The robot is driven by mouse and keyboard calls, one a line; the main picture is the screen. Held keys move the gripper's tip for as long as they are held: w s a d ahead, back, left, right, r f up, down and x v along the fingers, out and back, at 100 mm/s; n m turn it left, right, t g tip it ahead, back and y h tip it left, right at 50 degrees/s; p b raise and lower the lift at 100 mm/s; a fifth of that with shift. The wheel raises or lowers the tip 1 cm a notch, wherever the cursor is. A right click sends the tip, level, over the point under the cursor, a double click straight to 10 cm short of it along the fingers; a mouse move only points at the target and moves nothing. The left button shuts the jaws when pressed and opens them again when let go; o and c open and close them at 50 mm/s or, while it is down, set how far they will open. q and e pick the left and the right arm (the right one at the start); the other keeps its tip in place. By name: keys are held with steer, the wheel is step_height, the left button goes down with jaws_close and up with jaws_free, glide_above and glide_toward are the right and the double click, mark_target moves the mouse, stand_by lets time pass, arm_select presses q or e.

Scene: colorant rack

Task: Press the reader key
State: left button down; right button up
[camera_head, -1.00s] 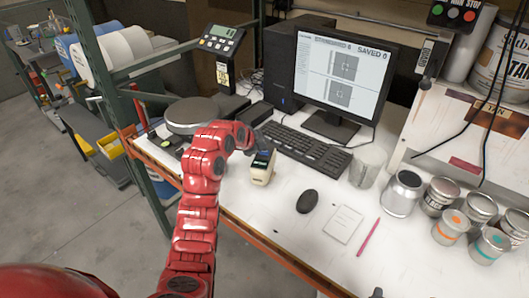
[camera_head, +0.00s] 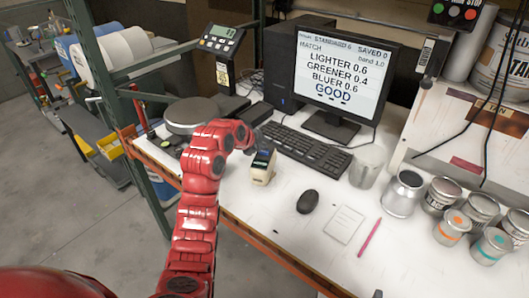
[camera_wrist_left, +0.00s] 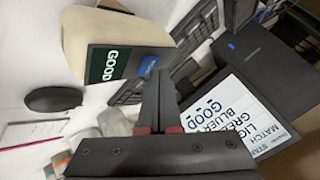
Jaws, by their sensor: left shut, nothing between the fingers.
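The reader (camera_head: 261,168) is a small cream device with a dark face, standing on the white bench left of the mouse. In the left wrist view the reader (camera_wrist_left: 95,38) shows a green display (camera_wrist_left: 110,62) reading GOOD and a blue key (camera_wrist_left: 148,66) beside it. My left gripper (camera_head: 262,146) is beside the top of the reader. In the left wrist view its shut, empty fingertips (camera_wrist_left: 160,76) appear right by the blue key; I cannot tell whether they touch it. My right gripper is not in view.
The monitor (camera_head: 336,72) shows a match readout ending in GOOD. A keyboard (camera_head: 305,150) lies behind the reader. A mouse (camera_head: 307,202), notepad (camera_head: 344,224) and pink pen (camera_head: 369,238) lie to the right. A glass beaker (camera_head: 366,167) and several cans (camera_head: 403,194) stand farther right.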

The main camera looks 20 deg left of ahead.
mark_target(262, 153)
arm_select(q)
steer(key=shift+r, duration=0.45)
steer(key=shift+r+b, duration=0.35)
steer(key=shift+r, duration=2.25)
steer(key=shift+f, duration=0.1)
